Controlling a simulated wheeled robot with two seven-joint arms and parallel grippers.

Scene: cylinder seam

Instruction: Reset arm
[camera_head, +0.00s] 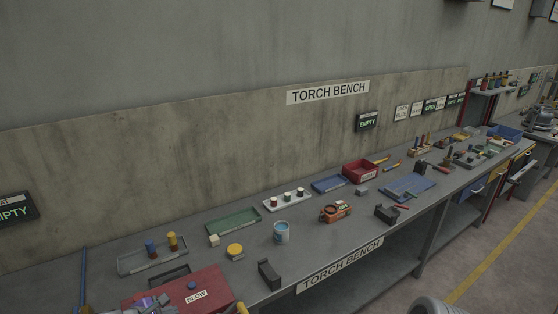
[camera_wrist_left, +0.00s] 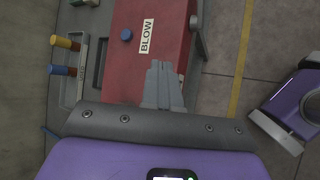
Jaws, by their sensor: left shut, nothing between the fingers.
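My left gripper (camera_wrist_left: 163,84) is in the left wrist view, with its grey fingers together and nothing between them. Its fingertips appear over the red box labelled BLOW (camera_wrist_left: 165,22); I cannot tell the height between them. In the head view this red box (camera_head: 210,286) is at the bottom left on the bench, and a small purple and grey part of my left arm shows at the bottom edge in front of it. My right gripper is not visible. A purple part at the right of the wrist view seems to be my own body.
The grey bench (camera_head: 330,240) runs along the wall. A tray with blue and yellow cylinders (camera_head: 133,264), a green tray (camera_head: 236,228), a light blue can (camera_head: 281,232), a black block (camera_head: 269,274) and a red bin (camera_head: 360,169) stand on it. Open floor (camera_head: 500,270) lies right.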

